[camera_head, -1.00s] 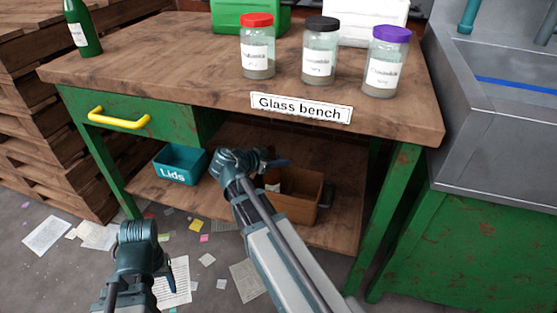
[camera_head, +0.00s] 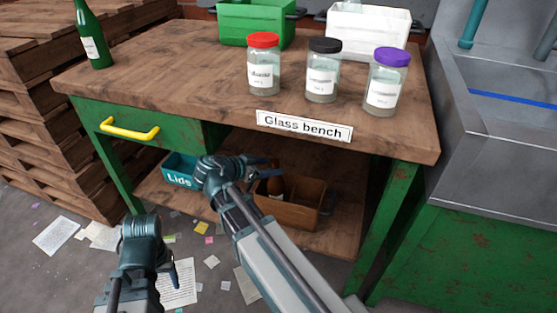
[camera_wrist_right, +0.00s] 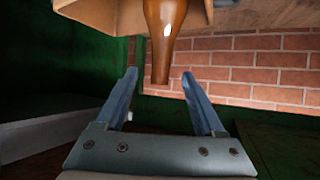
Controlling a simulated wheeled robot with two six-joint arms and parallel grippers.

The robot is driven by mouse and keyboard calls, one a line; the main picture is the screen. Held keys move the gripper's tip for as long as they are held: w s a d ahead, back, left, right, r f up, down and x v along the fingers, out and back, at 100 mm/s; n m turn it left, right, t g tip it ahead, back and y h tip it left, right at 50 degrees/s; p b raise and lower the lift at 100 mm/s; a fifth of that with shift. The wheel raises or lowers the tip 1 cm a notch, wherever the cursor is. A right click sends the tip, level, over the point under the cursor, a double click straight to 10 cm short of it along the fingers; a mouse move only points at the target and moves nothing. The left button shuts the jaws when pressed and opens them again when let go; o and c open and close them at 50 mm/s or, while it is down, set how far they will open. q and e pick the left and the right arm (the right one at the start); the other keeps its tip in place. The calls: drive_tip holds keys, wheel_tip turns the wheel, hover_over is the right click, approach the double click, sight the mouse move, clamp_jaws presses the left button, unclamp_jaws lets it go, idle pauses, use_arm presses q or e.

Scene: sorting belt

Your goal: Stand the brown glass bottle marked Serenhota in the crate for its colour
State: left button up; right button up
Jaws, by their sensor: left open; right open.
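A brown glass bottle (camera_head: 276,187) stands in the brown crate (camera_head: 290,214) on the bench's lower shelf. No name can be read on it. My right gripper (camera_head: 264,168) is open at the bottle's upper part, partly hiding it. In the right wrist view, the picture is turned over: the bottle's neck (camera_wrist_right: 162,58) hangs down between the open, empty fingers (camera_wrist_right: 160,95), apart from both, with the crate (camera_wrist_right: 110,14) above. My left gripper (camera_head: 172,276) is open and empty, low over the floor at the left. A green crate (camera_head: 238,36) and a white crate (camera_head: 350,44) stand on the bench top.
Jars with red (camera_head: 263,65), black (camera_head: 323,72) and purple (camera_head: 386,85) lids stand on the bench top (camera_head: 180,75). A green bottle (camera_head: 90,38) stands at its left end. A teal Lids box (camera_head: 180,170) is on the lower shelf. A sink (camera_head: 510,110) is at right.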

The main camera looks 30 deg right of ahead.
drive_tip(key=p+v, duration=0.1)
drive_tip(key=v, duration=0.4)
drive_tip(key=shift+p, duration=0.3)
drive_tip(key=s+a+f+n+g+y, duration=0.1)
drive_tip(key=s+a+f+n+y, duration=0.2)
drive_tip(key=a+n, duration=0.3)
drive_tip(key=s+a+f+n+g+y, duration=0.1)
drive_tip(key=s+a+f+n+y, duration=0.3)
drive_tip(key=a+n, duration=0.3)
drive_tip(key=s+a+f+n+y, duration=0.3)
drive_tip(key=s+a+f+n, duration=0.1)
drive_tip(key=a, duration=0.5)
drive_tip(key=s+n, duration=0.1)
drive_tip(key=n, duration=0.1)
drive_tip(key=shift+s+a+f+n+g+y, duration=0.2)
drive_tip(key=shift+s+a+n+g+y, duration=0.1)
drive_tip(key=shift+s+g+y, duration=0.1)
wheel_tip(320, 180, up, 44)
drive_tip(key=p, duration=4.4)
